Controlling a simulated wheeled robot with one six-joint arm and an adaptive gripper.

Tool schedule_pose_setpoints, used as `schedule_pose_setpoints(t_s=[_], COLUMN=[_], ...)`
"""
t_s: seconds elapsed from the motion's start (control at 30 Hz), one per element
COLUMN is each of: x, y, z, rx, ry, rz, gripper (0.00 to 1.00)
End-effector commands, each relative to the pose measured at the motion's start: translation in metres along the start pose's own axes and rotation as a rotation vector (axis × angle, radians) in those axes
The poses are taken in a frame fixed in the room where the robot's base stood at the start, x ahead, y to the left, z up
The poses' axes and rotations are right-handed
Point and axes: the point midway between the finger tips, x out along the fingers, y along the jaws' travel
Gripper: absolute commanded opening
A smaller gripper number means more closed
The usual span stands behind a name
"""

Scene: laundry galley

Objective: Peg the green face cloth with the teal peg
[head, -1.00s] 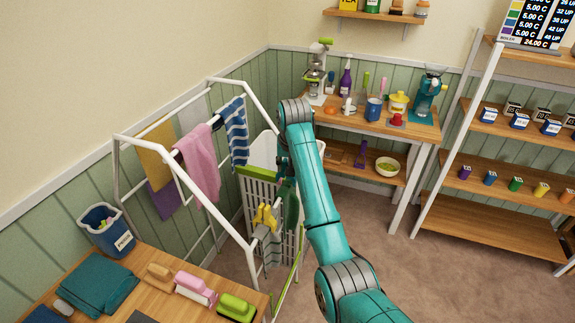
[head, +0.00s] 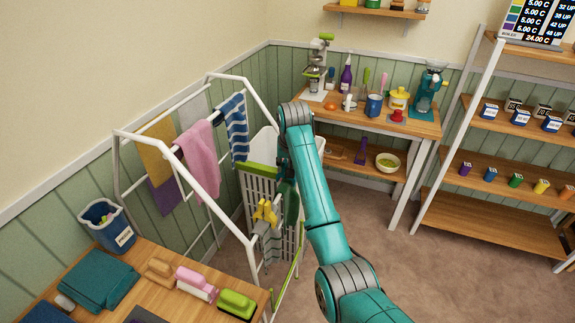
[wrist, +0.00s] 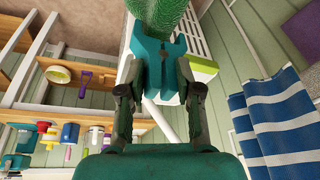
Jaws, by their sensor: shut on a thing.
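My gripper (wrist: 158,92) is shut on the teal peg (wrist: 157,68), whose forked end points away from it. The green face cloth (wrist: 165,14) shows just beyond the peg's tips in the wrist view. I cannot tell whether the peg's jaws are around it. In the head view the green cloth (head: 291,206) hangs beside the drying rack's front end, partly behind my arm. My gripper is mostly hidden there by my own arm, and the peg cannot be made out.
The white drying rack (head: 186,172) holds a pink cloth (head: 201,160), a blue striped towel (head: 237,128) and others. A yellow thing (head: 266,212) sits over a grey cloth close by. A slatted white hamper (head: 255,190) stands behind. A wooden table (head: 150,300) is at front left.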

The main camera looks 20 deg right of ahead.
Motion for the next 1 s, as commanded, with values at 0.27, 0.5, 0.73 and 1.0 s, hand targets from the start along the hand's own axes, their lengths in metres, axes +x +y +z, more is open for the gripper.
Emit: schedule_pose_setpoints(t_s=[0.27, 0.5, 0.73, 1.0], x=[0.002, 0.006, 0.009, 0.013], y=[0.000, 0.000, 0.000, 0.000], z=[0.001, 0.002, 0.003, 0.004], rx=[0.000, 0.000, 0.000, 0.000], ry=[-0.001, -0.001, -0.001, -0.001], rz=[0.000, 0.000, 0.000, 0.000], gripper=[0.00, 0.00, 0.00, 0.44])
